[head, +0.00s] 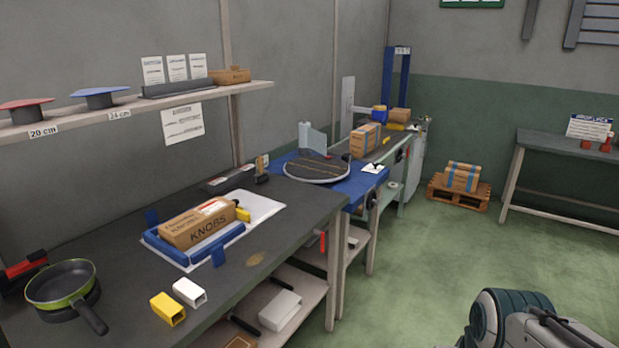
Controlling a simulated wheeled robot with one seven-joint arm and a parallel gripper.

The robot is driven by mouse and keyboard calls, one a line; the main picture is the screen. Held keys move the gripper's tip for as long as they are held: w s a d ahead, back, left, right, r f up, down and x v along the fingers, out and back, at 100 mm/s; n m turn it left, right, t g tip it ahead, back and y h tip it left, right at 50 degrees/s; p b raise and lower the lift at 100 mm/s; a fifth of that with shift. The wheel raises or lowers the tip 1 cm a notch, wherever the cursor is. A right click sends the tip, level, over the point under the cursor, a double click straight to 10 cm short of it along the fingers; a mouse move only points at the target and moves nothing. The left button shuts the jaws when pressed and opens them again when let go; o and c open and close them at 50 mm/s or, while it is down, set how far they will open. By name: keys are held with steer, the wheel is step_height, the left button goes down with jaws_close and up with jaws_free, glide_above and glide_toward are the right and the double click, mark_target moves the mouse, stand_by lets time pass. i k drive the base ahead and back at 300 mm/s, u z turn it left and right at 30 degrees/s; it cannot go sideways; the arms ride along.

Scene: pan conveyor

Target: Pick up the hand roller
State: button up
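I cannot make out a hand roller with certainty. A small upright tool with a tan top and dark base (262,169) stands at the far end of the grey workbench (130,245). A small red-handled item (322,241) shows at the bench's front side, near the far corner. A red and black tool (24,266) lies at the left edge, partly cut off. Part of my arm shows at the lower right, over the floor and away from the bench. My gripper's fingers are not in view.
A KNOBS carton (198,224) sits in a blue-edged fixture (160,247). A green pan (62,284), a yellow block (167,309) and a white block (189,291) stand nearer. A round turntable (316,169) lies beyond. The green floor at right is open.

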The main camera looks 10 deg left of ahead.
mark_target(262, 177)
steer(key=z, duration=0.2)
steer(key=i, duration=1.1)
steer(key=u, duration=0.3)
steer(key=i, duration=1.05)
steer(key=u, duration=1.5)
steer(key=i, duration=0.6)
steer(key=u, duration=0.65)
